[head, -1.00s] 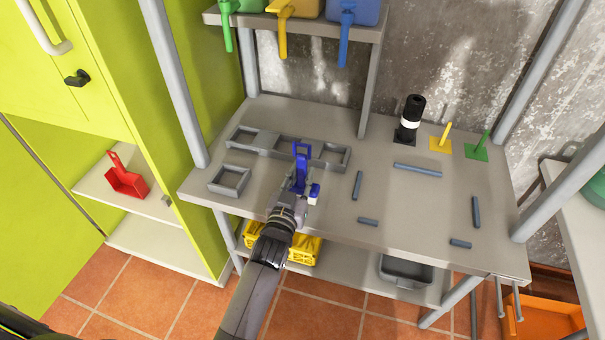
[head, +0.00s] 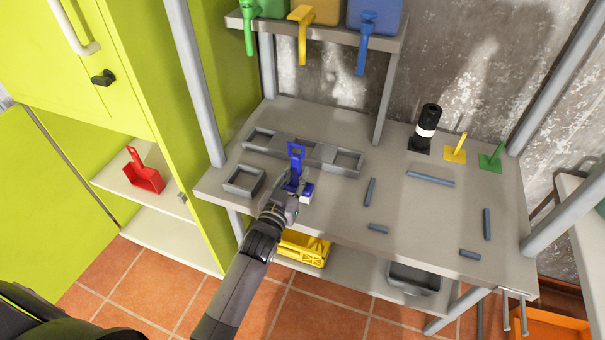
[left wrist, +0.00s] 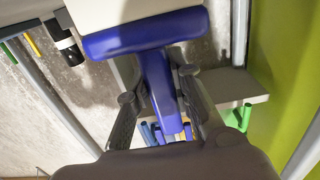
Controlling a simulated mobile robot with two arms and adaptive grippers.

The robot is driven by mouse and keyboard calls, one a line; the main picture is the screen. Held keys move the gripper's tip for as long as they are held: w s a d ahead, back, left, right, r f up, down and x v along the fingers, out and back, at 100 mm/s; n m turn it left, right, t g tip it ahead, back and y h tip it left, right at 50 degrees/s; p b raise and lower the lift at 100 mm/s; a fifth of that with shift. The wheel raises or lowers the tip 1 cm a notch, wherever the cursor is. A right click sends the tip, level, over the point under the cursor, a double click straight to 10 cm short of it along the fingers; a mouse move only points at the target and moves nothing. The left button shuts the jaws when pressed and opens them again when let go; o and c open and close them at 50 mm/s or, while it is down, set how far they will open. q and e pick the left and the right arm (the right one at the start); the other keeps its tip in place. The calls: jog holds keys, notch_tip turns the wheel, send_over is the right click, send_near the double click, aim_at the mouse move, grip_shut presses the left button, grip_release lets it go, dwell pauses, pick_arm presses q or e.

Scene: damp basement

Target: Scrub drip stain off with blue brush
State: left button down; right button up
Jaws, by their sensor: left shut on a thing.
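My left gripper (head: 291,190) is over the front left part of the grey workbench (head: 335,210). It is shut on the blue brush (head: 307,187), whose white bristles show at its lower side. In the left wrist view the brush (left wrist: 158,75) spans the upper middle, with its blue handle between the two fingers (left wrist: 160,110). I cannot make out a drip stain on the bench. My right gripper is not in view.
Grey divided trays (head: 262,143) lie behind and left of the gripper. Several blue-grey bars (head: 430,179) lie on the right half. A black bottle (head: 427,125) and yellow (head: 455,153) and green (head: 490,161) holders stand at the back. Bench posts and a green cabinet flank the left.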

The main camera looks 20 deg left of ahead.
aim_at(307, 187)
pick_arm(q)
jog(key=shift+a, duration=0.2)
jog(key=shift+d, duration=0.15)
jog(key=shift+d, duration=1.35)
jog(key=shift+s+d+f, duration=0.1)
jog(key=shift+d+f, duration=0.05)
jog(key=shift+d, duration=1.4)
jog(key=shift+a+p, duration=0.55)
jog(key=shift+a, duration=0.75)
jog(key=shift+a+r+p, duration=0.15)
jog(key=shift+a+p, duration=0.15)
jog(key=shift+a, duration=0.6)
jog(key=shift+a+r+p, duration=0.1)
jog(key=shift+a+p, duration=0.15)
jog(key=shift+a, duration=0.6)
jog(key=shift+d+f, duration=0.15)
jog(key=shift+d, duration=1.45)
jog(key=shift+d, duration=0.1)
jog(key=shift+d+f, duration=0.1)
jog(key=shift+d, duration=1.3)
